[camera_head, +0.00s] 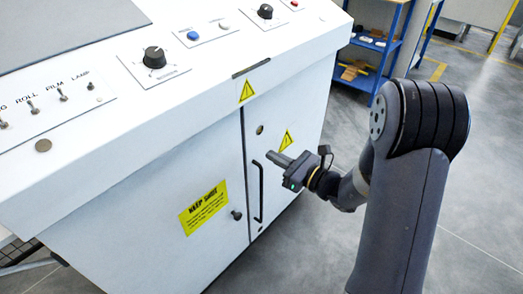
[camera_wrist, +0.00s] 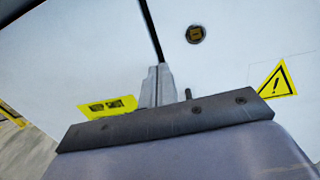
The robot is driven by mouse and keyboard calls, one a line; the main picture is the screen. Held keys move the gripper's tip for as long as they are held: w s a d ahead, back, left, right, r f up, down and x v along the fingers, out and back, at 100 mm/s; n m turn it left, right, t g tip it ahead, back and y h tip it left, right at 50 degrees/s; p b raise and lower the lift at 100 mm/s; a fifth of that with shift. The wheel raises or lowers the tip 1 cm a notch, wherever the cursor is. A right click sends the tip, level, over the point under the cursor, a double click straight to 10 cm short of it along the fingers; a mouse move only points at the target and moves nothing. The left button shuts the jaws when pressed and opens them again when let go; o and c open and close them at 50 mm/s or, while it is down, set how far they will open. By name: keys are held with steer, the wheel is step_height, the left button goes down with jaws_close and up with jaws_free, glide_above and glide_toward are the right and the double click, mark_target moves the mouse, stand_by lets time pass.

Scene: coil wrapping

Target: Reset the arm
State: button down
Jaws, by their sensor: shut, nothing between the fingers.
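My arm reaches in from the right in the head view. My gripper (camera_head: 275,157) is in front of the white cabinet's door (camera_head: 283,190), near its upper part, pointing left. In the wrist view my gripper (camera_wrist: 158,70) shows its two grey fingers together, with nothing between them. Behind the fingers is the white cabinet front with a dark door seam. I cannot tell how far the fingertips are from the door.
The door has a black vertical handle (camera_head: 258,192) just below my gripper. A round lock (camera_wrist: 195,34) sits above. A control panel with a black knob (camera_head: 154,57) overhangs the cabinet. A blue shelf (camera_head: 383,48) stands behind. Grey floor is open at the right.

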steer(key=v, duration=0.6)
steer(key=shift+s, duration=0.2)
steer(key=shift+a, duration=0.1)
glide_toward(246, 140)
steer(key=x, duration=0.4)
steer(key=shift+w+a+f, duration=0.1)
steer(key=shift+a, duration=0.2)
steer(key=shift+w+a+f, duration=0.1)
steer(key=shift+w+a, duration=0.35)
